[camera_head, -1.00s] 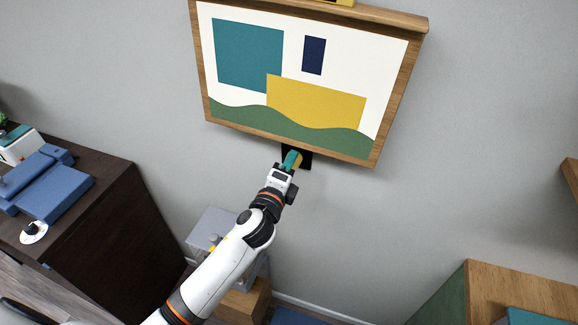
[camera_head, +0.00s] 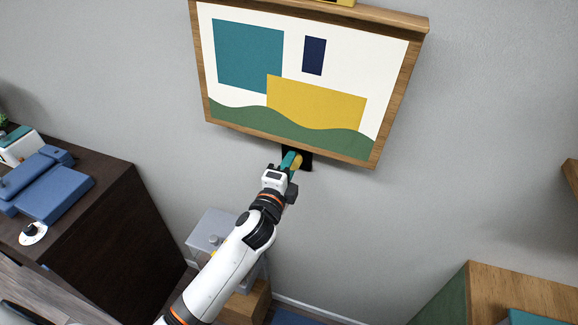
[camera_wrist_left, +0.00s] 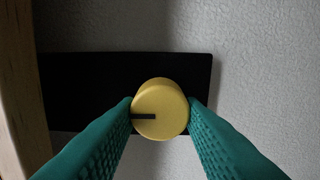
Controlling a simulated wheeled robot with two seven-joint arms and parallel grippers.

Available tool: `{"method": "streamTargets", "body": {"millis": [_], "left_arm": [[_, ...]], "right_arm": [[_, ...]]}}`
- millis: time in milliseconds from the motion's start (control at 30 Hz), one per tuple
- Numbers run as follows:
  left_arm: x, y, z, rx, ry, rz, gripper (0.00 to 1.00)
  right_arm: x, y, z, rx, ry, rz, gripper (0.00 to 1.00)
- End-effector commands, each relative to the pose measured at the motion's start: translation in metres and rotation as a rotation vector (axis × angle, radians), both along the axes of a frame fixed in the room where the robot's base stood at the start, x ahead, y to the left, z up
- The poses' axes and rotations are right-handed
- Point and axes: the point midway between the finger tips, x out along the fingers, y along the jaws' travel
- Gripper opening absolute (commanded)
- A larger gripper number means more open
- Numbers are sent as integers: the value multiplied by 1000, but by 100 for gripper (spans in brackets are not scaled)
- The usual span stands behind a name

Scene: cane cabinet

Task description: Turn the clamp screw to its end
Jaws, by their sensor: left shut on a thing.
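The clamp screw is a yellow round knob (camera_wrist_left: 160,112) with a dark line on its face, pointing left in the left wrist view. It sits in front of a black plate (camera_wrist_left: 85,90) on the wall. My left gripper (camera_wrist_left: 160,118) has its two teal fingers against the knob's left and right sides, shut on it. In the head view the gripper (camera_head: 291,161) and the knob (camera_head: 297,162) are just below the framed picture (camera_head: 290,90), with the black plate (camera_head: 306,166) partly hidden behind them. My right gripper is not in view.
The picture's wooden frame hangs close above my gripper. A dark cabinet (camera_head: 115,215) with blue objects (camera_head: 55,190) stands at the left. A grey translucent box (camera_head: 212,228) stands below my arm. A wooden-topped cabinet (camera_head: 490,285) is at the lower right. The wall right of the plate is clear.

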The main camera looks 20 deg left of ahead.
Motion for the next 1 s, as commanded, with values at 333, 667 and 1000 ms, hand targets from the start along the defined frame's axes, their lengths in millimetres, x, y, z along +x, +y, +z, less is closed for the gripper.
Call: {"method": "streamTargets", "body": {"millis": [333, 667, 1000], "left_arm": [[0, 0, 0, -1, 1, 0, 57], [-28, 1, -4, 1, 3, -1, 57], [-98, 3, -4, -1, 4, -1, 57]], "right_arm": [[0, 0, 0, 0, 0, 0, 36], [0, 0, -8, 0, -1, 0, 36], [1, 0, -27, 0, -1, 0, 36]]}}
